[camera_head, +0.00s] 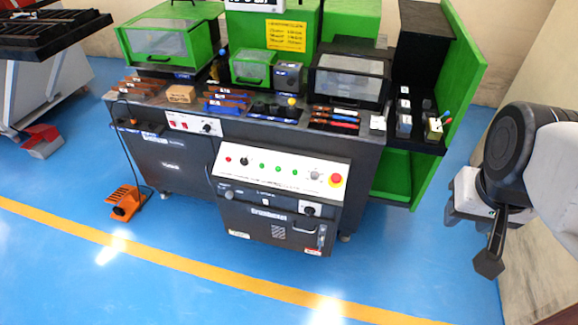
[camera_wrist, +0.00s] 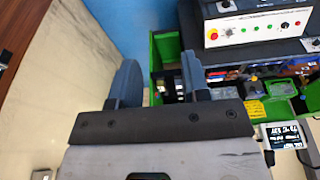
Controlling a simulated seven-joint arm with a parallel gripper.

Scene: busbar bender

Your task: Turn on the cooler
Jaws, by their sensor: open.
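The black bending machine stands on the blue floor, with a white control panel (camera_head: 280,169) on its front. The panel has a red mushroom button (camera_head: 336,180), a black knob (camera_head: 244,161), several green lights and a red light. It also shows in the wrist view (camera_wrist: 256,29), turned around. A smaller white panel (camera_head: 194,123) at the upper left has red switches and a black knob. No part is clearly readable as the cooler. My gripper (camera_head: 470,242) is open and empty, right of the machine and apart from it; its spread fingers show in the wrist view (camera_wrist: 158,77).
The worktop holds green-framed covers, bars and small blocks. A green side shelf (camera_head: 398,178) stands between the machine and my gripper. An orange foot pedal (camera_head: 126,203) lies on the floor at left. The floor in front is clear; a wall (camera_head: 538,78) is at right.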

